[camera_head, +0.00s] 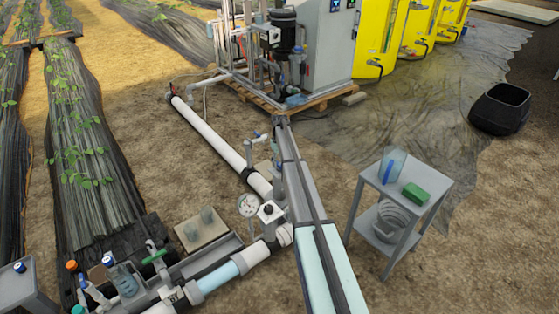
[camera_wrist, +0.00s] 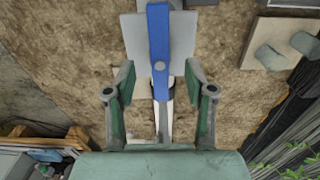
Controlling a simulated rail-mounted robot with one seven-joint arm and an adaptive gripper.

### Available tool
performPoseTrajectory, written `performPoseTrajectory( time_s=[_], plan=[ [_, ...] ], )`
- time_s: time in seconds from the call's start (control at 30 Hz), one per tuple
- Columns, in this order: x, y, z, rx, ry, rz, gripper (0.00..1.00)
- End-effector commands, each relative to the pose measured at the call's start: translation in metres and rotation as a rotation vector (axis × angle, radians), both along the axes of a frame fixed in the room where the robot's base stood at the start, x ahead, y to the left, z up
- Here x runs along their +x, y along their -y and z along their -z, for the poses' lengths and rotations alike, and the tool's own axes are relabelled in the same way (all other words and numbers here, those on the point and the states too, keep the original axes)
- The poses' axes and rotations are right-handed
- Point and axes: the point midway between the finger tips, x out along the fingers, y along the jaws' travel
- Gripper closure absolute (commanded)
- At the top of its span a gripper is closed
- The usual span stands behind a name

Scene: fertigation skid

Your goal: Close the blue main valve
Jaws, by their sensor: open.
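The blue valve handle (camera_wrist: 159,45) is a long flat lever with a round grey pivot. In the wrist view it stands upright in the picture, in front of a light grey plate (camera_wrist: 138,40). My gripper (camera_wrist: 160,75) is open, with one green-padded finger on each side of the handle's lower part. A visible gap separates each finger from the handle, and nothing is held. In the head view a small blue-tipped valve (camera_head: 260,136) stands on the white pipe beside the far end of my arm. My fingers cannot be made out clearly there.
A pressure gauge (camera_head: 248,204) and a lower pipe run with several fittings lie nearer. A grey side table (camera_head: 365,222) stands right of my arm. A pump skid on a wooden pallet (camera_head: 330,95) is behind. A board (camera_wrist: 262,42) with two cups lies on the soil.

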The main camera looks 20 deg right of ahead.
Motion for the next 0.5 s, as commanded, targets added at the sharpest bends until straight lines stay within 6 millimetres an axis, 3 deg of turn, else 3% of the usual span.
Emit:
performPoseTrajectory(
  time_s=[0.5],
  plan=[
    [0.0,0.0,0.036,0.0,0.0,0.0,0.46]
  ],
)
